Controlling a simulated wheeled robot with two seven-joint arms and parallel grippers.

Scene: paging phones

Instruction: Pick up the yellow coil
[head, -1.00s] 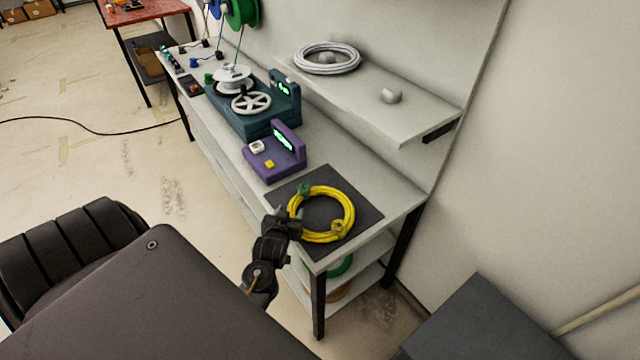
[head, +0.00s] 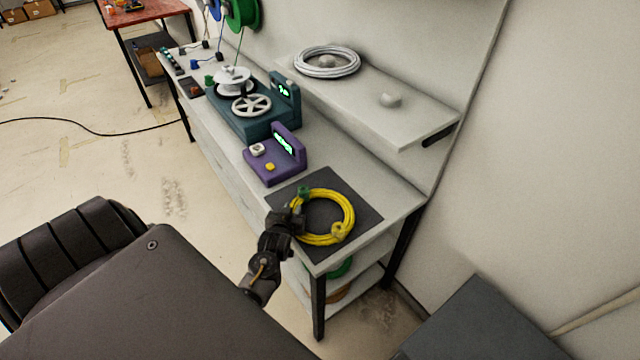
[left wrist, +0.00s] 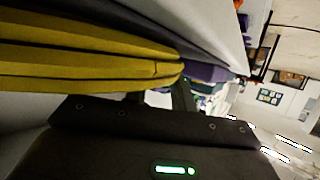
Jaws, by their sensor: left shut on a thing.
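The yellow coil (head: 349,213) lies on a dark square mat (head: 365,203) at the near end of the workbench. It has a green tie or clip at its upper left and a yellow one at its lower right. My left gripper (head: 296,216) is at the coil's left side, shut on its strands. In the left wrist view the yellow strands (left wrist: 80,55) fill the upper left, close to the gripper body; the fingertips are largely hidden there. My right gripper is not in view.
A purple device (head: 272,165) and a teal winding machine (head: 245,120) stand farther along the bench (head: 225,165). A raised shelf (head: 420,118) behind holds a white coil (head: 328,62). A grey box (head: 475,325) is at the lower right.

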